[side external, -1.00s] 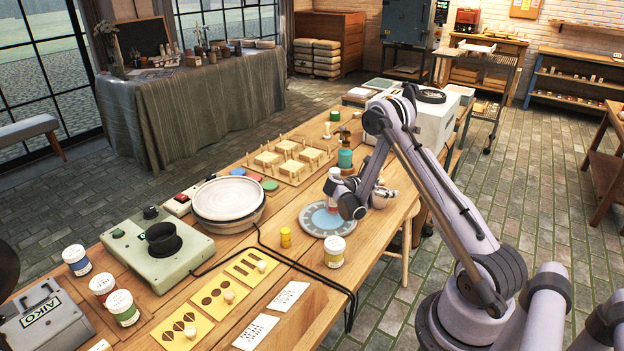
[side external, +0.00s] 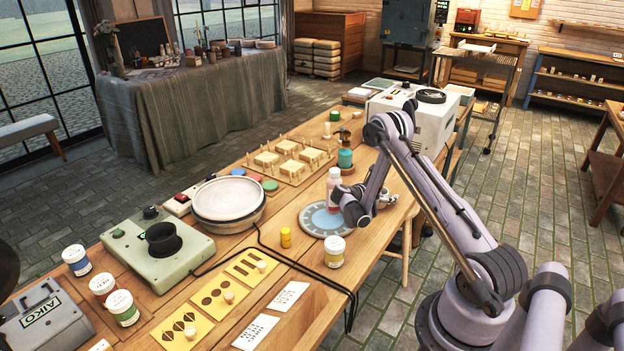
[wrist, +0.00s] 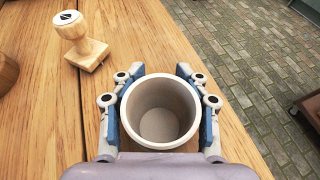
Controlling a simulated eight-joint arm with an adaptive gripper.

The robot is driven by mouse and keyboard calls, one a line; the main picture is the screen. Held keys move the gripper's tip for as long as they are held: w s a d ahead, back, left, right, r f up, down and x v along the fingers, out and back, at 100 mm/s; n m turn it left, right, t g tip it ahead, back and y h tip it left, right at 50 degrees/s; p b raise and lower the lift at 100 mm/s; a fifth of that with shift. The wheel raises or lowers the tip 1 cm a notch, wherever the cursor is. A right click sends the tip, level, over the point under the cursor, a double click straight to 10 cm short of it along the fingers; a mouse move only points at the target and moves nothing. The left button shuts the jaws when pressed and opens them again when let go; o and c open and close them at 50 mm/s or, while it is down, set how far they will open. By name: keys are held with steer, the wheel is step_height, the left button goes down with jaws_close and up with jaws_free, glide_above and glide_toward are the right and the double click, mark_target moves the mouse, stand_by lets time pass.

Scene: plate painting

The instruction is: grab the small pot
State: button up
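The small pot (wrist: 160,100) is a round, plain, grey-beige cup, empty and upright on the wooden table in the wrist view. My gripper (wrist: 161,80) has its blue-padded fingers spread, one on each side of the pot, below its rim. The fingers look very close to the walls; contact is hard to make out. In the side external view my gripper (side external: 372,210) is low over the table's right edge, and the pot is mostly hidden by it.
A wooden stamp (wrist: 82,38) stands left of the pot in the wrist view. A grey-blue plate (side external: 310,221) with a pinkish bottle (side external: 333,190) is left of my gripper in the side external view. A white-lidded jar (side external: 334,252) stands in front. The table's edge is close on the right.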

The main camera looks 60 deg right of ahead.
steer(key=shift+c, duration=1.2)
steer(key=shift+r, duration=0.15)
